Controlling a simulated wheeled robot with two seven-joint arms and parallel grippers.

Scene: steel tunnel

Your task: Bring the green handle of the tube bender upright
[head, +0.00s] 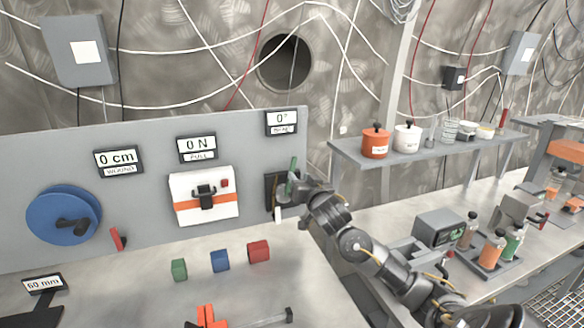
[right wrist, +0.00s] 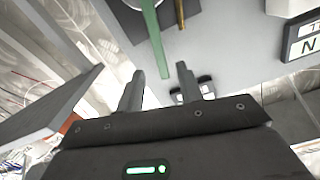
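The tube bender (head: 272,190) is a dark block on the right end of the grey panel, under a sign (head: 282,122) reading 0° BEND. Its green handle (head: 292,167) shows as a short, nearly upright bar in the head view, its lower part hidden by my right gripper (head: 290,188). In the right wrist view the green handle (right wrist: 150,35) is a long bar whose near end lies between the fingertips of my right gripper (right wrist: 160,70). The fingers are apart, with gaps beside the bar. Whether they touch it, I cannot tell. My left gripper is not in view.
The panel also bears a blue wheel (head: 63,214) and a white box with an orange band (head: 204,195). Green, blue and red blocks (head: 258,251) lie on the bench below. A shelf (head: 430,150) with jars stands at right.

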